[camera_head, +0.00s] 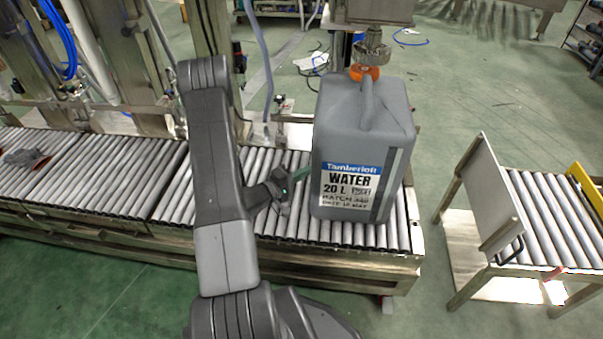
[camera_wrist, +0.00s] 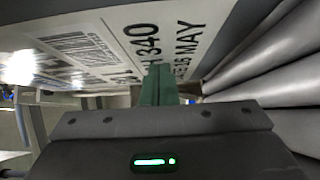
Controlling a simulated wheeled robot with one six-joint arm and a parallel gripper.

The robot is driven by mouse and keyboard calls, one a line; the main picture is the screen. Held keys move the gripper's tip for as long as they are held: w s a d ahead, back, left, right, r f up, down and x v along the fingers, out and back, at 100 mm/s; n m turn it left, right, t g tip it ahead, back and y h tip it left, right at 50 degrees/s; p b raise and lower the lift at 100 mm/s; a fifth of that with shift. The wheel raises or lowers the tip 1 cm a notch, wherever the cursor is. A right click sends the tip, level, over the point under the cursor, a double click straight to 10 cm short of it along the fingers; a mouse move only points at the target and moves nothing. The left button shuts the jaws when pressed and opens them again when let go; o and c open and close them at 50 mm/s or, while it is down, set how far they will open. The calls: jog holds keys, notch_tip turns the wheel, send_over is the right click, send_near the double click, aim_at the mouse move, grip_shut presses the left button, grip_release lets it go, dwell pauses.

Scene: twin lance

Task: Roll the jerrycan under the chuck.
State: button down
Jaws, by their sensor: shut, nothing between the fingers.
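A grey jerrycan (camera_head: 395,150) with a blue and white "WATER 20 L" label and an orange cap (camera_head: 364,73) stands upright on the roller conveyor. The metal chuck (camera_head: 371,47) hangs right above the cap; I cannot tell whether they touch. My gripper (camera_head: 301,173) is at the jerrycan's left side, low down, with its green fingers shut and empty. In the wrist view the shut fingers (camera_wrist: 158,85) point at the jerrycan's label (camera_wrist: 110,50), very close to it; contact is not clear.
The roller conveyor (camera_head: 170,192) runs left and ends just right of the jerrycan. A dark, reddish object (camera_head: 25,158) lies on its far left. Across a floor gap at right stands a second roller table (camera_head: 560,215) with an upright plate (camera_head: 490,190) at its near end.

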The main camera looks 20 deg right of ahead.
jog(key=shift+s+d, duration=0.1)
jog(key=shift+d, duration=0.1)
dwell(0.4)
jog(key=shift+s+d, duration=0.4)
jog(key=shift+d, duration=0.2)
jog(key=shift+s+d, duration=0.1)
jog(key=shift+w+a, duration=0.35)
jog(key=shift+a, duration=0.1)
dwell(0.4)
